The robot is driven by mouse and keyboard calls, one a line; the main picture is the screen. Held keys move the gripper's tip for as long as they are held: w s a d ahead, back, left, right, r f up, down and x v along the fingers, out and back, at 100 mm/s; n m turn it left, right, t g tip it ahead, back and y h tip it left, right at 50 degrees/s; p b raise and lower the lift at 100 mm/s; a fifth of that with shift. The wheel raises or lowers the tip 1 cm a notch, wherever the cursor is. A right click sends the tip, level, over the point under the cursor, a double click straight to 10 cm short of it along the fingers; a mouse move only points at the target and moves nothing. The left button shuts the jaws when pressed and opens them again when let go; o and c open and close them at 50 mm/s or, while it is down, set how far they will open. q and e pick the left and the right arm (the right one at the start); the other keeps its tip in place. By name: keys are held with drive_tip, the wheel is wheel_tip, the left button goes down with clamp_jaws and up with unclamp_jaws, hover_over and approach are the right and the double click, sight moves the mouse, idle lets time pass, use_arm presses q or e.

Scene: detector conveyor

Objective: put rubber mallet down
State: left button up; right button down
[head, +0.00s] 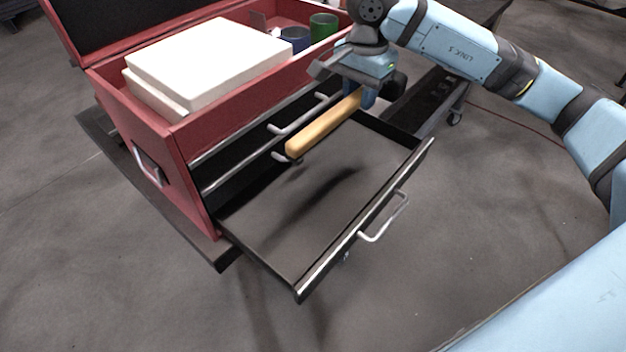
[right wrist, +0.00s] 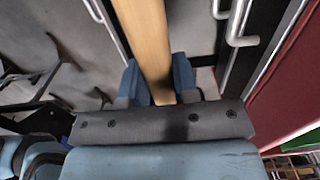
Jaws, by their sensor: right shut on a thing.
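The rubber mallet (head: 322,126) has a light wooden handle and a dark head, which is partly hidden behind my right gripper. My right gripper (head: 366,94) is shut on the handle near the head and holds the mallet above the open bottom drawer. The handle slants down to the left in the head view, and a shadow lies below it on the drawer floor. In the right wrist view the handle (right wrist: 148,45) runs between the two blue fingers (right wrist: 160,82). The open drawer (head: 290,228) is empty where it shows. My left gripper is not in view.
The drawer belongs to a red tool chest (head: 160,165) with an open lid. White boxes (head: 205,62), a green cup (head: 323,27) and a blue cup (head: 296,38) sit in its top. Two closed drawer handles (head: 298,117) stick out close to the mallet. A dark cart (head: 430,100) stands behind.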

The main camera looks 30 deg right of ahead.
sight(350, 178)
wheel_tip(350, 178, down, 20)
drive_tip(key=shift+d+p, duration=0.1)
drive_tip(key=shift+p, duration=1)
drive_tip(key=shift+f, duration=0.1)
drive_tip(key=c, duration=0.9)
unclamp_jaws()
drive_tip(key=shift+r, duration=0.2)
wheel_tip(350, 178, up, 12)
drive_tip(key=shift+b, duration=1)
